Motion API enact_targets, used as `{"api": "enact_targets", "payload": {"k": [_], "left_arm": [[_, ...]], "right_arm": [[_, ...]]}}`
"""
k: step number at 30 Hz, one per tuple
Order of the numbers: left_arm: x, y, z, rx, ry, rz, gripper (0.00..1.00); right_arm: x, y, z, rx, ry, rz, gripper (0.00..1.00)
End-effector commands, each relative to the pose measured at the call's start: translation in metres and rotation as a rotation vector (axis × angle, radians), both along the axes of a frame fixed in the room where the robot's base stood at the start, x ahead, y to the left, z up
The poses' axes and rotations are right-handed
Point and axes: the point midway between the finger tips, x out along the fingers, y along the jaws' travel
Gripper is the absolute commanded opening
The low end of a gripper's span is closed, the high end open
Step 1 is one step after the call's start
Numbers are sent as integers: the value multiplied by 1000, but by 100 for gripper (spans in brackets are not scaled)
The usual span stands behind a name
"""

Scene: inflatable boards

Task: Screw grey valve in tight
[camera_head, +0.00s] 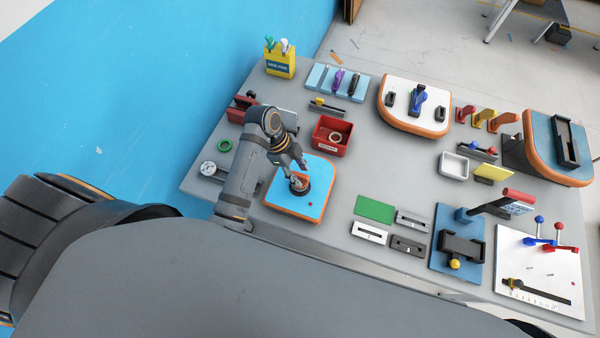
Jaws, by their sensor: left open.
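A small blue board (310,203) with an orange edge lies near the table's front left. On it is a round dark valve base (300,188) with a reddish-brown rim; a grey valve cannot be made out clearly, as my fingers cover part of this spot. My left gripper (297,168) is open, pointing down just above the valve base. I cannot tell whether its fingers touch anything. My right gripper is not in view.
A red bin (331,136) with a ring in it stands just behind the blue board. A green ring (224,146) and a gauge-like part (209,168) lie to the left. A green plate (375,208) and several slotted blocks lie to the right.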

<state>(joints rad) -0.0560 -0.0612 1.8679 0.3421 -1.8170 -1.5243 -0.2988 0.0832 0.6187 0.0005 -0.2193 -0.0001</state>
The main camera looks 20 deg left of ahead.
Motion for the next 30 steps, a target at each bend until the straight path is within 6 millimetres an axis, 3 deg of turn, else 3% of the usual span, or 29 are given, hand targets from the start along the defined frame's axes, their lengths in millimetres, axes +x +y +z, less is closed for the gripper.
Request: {"api": "enact_targets", "payload": {"k": [6, 10, 26, 30], "left_arm": [[1, 17, 39, 5, -4, -2, 41], [1, 23, 53, 3, -2, -1, 41], [1, 23, 57, 1, 0, -1, 42], [5, 24, 57, 11, 38, 104, 42]], "right_arm": [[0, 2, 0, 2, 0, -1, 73], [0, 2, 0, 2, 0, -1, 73], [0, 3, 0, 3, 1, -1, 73], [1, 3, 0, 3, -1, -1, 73]]}}
